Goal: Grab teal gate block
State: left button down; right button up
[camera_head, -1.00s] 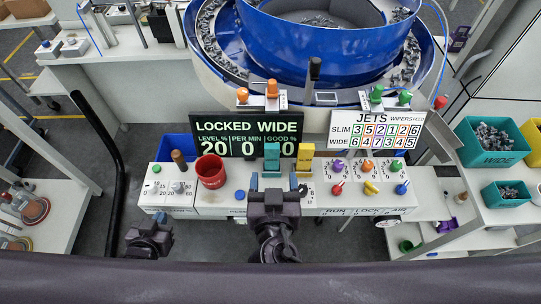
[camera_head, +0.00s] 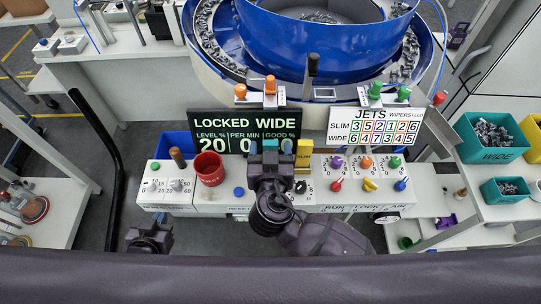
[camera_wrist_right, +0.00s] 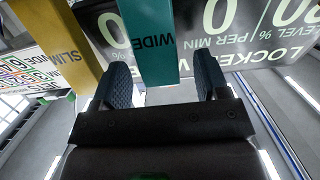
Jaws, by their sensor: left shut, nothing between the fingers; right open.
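The teal gate block (camera_head: 270,143) stands upright at the back of the white control console, mostly hidden behind my right gripper. In the right wrist view the teal block (camera_wrist_right: 150,45), lettered WIDE, reaches down between the two fingertips. My right gripper (camera_head: 270,150) is open around it, and it also shows in the right wrist view (camera_wrist_right: 163,82). A gap shows on the right finger's side; the block looks nearer the left finger. I cannot tell whether that finger touches. My left gripper (camera_head: 149,238) is shut and empty, low in front of the console's left part.
A yellow block (camera_head: 304,153), lettered SLIM in the wrist view (camera_wrist_right: 62,42), stands close beside the teal one. A red cup (camera_head: 209,170) stands to the left. Coloured knobs (camera_head: 367,163) are to the right. A dark display (camera_head: 220,130) rises behind.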

jog(key=shift+w+f, duration=0.15)
jog(key=shift+w, duration=0.6)
jog(key=c, duration=1)
jog(key=shift+c, duration=0.2)
